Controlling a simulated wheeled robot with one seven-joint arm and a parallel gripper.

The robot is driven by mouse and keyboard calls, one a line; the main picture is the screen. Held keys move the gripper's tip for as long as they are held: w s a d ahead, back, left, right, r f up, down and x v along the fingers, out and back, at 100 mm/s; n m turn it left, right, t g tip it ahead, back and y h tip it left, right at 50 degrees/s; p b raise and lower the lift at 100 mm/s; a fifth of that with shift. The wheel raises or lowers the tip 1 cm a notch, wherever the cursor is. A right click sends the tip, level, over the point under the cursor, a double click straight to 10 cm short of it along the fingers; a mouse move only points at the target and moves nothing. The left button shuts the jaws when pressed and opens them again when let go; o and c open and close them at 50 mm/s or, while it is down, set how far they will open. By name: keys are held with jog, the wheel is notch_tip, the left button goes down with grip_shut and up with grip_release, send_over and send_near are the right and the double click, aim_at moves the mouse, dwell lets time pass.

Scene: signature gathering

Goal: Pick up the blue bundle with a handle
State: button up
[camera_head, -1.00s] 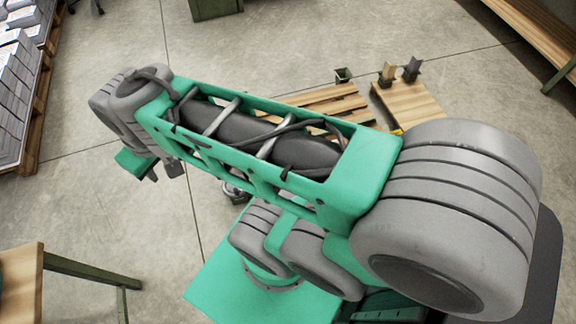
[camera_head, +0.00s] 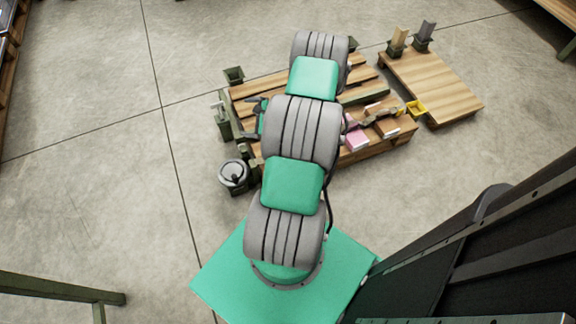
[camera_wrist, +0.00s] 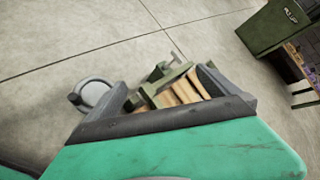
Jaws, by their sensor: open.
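I cannot make out a blue bundle with a handle in either view; my arm hides the middle of the low wooden pallet table (camera_head: 240,92) in the head view. In the wrist view, my gripper (camera_wrist: 165,80) is open, its grey fingers apart at left and right. Between and beyond them I see dark green metal parts (camera_wrist: 165,78) and wooden slats. I see nothing held between the fingers.
A round grey lidded container (camera_head: 234,175) stands on the floor left of the pallet table; it also shows in the wrist view (camera_wrist: 95,94). A second wooden platform (camera_head: 440,85) stands beyond.

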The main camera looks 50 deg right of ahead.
jog(key=s+d+f+m+h+b, duration=0.2)
jog(key=s+f+m, duration=0.2)
jog(key=f, duration=0.3)
jog(key=s+d+f+m+h+b, duration=0.2)
jog(key=s+f+m, duration=0.3)
jog(key=f+m, duration=0.1)
jog(key=s+d+f+m+h+b, duration=0.2)
jog(key=s+f+m+h, duration=0.1)
jog(key=f, duration=0.4)
jog(key=shift+s+d+f+m, duration=0.2)
jog(key=shift+s+m, duration=0.25)
jog(key=shift+s, duration=0.1)
jog(key=shift+s+d+f+m, duration=0.15)
jog(key=shift+s+m, duration=0.3)
jog(key=shift+s, duration=0.05)
jog(key=shift+d+f+t, duration=0.2)
jog(key=shift+f+t, duration=0.05)
jog(key=shift+t, duration=0.05)
jog(key=b+x, duration=0.1)
jog(key=x, duration=0.2)
jog(key=b+x, duration=0.1)
jog(key=x, duration=0.3)
jog(key=shift+d+r+b, duration=0.2)
jog(key=shift+b, duration=0.15)
jog(key=c, duration=1.6)
jog(key=shift+r, duration=0.1)
jog(key=shift+c, duration=0.8)
jog(key=shift+r, duration=0.1)
